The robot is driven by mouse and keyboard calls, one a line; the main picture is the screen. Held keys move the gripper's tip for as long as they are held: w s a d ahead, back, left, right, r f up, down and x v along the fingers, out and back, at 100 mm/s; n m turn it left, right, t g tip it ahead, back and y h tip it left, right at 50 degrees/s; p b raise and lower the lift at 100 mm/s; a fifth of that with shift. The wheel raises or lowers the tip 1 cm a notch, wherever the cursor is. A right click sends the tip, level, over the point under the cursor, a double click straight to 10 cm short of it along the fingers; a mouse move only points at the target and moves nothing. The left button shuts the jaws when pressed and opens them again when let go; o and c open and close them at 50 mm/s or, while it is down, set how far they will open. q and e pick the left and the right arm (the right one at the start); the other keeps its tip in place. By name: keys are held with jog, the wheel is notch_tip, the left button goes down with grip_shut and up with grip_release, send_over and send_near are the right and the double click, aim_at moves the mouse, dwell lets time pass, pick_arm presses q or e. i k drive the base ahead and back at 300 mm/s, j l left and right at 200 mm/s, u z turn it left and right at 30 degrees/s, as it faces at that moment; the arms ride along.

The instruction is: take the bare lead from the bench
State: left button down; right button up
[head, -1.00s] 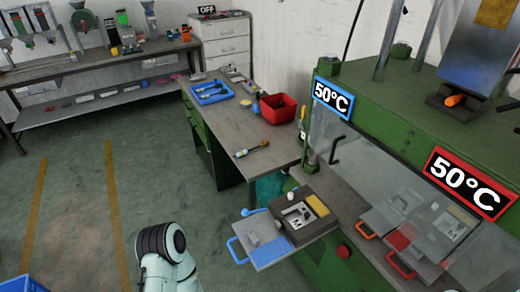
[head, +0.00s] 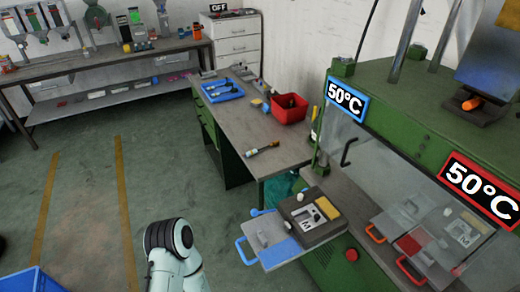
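The green-sided bench (head: 235,130) stands in the middle of the head view. A short dark piece with an orange end and a pale end (head: 262,149) lies on its near part; I cannot tell for sure whether it is the bare lead. A blue tray (head: 210,98) with several dark and blue pieces lies farther back on the bench. One of my arms shows at the bottom edge, well short of the bench. Neither gripper is in view.
A red bin (head: 290,108) stands on the bench's right side. A green press (head: 430,100) with 50°C signs stands at right, its mould plate with a blue handle (head: 244,252) jutting out. A blue crate (head: 32,281) is at bottom left. The floor left of the bench is clear.

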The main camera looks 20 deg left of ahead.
aim_at(250, 154)
jog(key=i+j+z, duration=0.1)
jog(key=j, duration=0.4)
jog(key=i+j+z, duration=0.1)
jog(key=j, duration=0.4)
jog(key=i+j+z, duration=0.15)
jog(key=j, duration=0.4)
jog(key=i+j+z, duration=0.1)
jog(key=j, duration=0.45)
jog(key=i+j+z, duration=0.15)
jog(key=j, duration=0.4)
jog(key=j+z, duration=0.15)
jog(key=j, duration=0.35)
jog(key=i, duration=0.05)
